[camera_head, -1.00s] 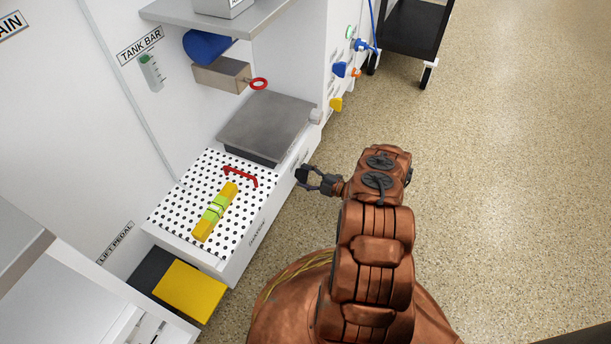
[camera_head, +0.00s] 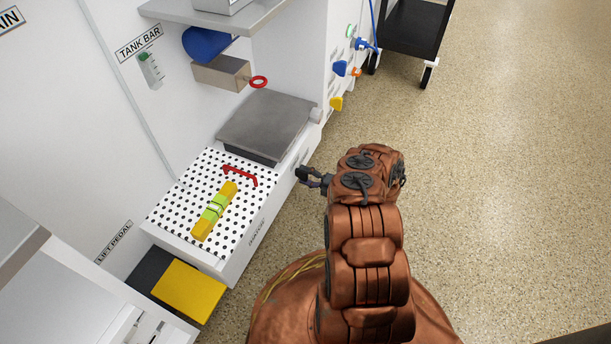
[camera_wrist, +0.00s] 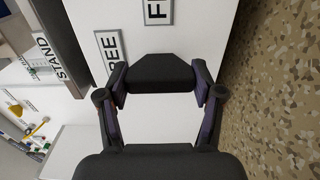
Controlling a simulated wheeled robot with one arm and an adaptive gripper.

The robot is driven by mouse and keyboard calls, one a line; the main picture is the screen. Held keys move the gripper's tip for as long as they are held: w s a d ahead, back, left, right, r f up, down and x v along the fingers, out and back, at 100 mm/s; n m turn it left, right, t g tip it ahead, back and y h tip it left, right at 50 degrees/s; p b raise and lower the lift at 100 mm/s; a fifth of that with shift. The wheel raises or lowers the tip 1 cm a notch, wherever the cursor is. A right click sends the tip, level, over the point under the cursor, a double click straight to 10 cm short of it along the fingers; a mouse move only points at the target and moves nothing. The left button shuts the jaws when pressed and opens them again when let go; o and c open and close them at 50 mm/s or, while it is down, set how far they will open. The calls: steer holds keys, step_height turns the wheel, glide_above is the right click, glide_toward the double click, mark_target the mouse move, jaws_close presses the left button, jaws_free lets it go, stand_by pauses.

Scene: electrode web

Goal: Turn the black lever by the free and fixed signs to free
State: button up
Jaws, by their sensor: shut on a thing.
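My gripper (camera_head: 309,178) is at the front side of the white cabinet, right of the dotted tray. In the wrist view, my gripper (camera_wrist: 160,88) has its two fingers on either side of the black lever (camera_wrist: 155,73) and is shut on it. The lever looks like a wide black block across the fingertips. Behind it are the free sign (camera_wrist: 108,52), partly covered, and the fixed sign (camera_wrist: 157,10), cut off by the top edge. In the head view, the signs are not visible and the lever cannot be told apart from the dark fingers.
The dotted tray (camera_head: 180,214) holds a yellow-green bar (camera_head: 214,211) and a red handle (camera_head: 240,175). A grey plate (camera_head: 266,124) lies behind. Blue and yellow knobs (camera_head: 336,103) are farther along the cabinet. A yellow pedal (camera_head: 188,290) is low in front. The floor at right is clear.

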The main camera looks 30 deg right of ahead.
steer(key=shift+d, duration=0.1)
steer(key=o, duration=1.2)
steer(key=shift+c, duration=0.2)
steer(key=v, duration=1.2)
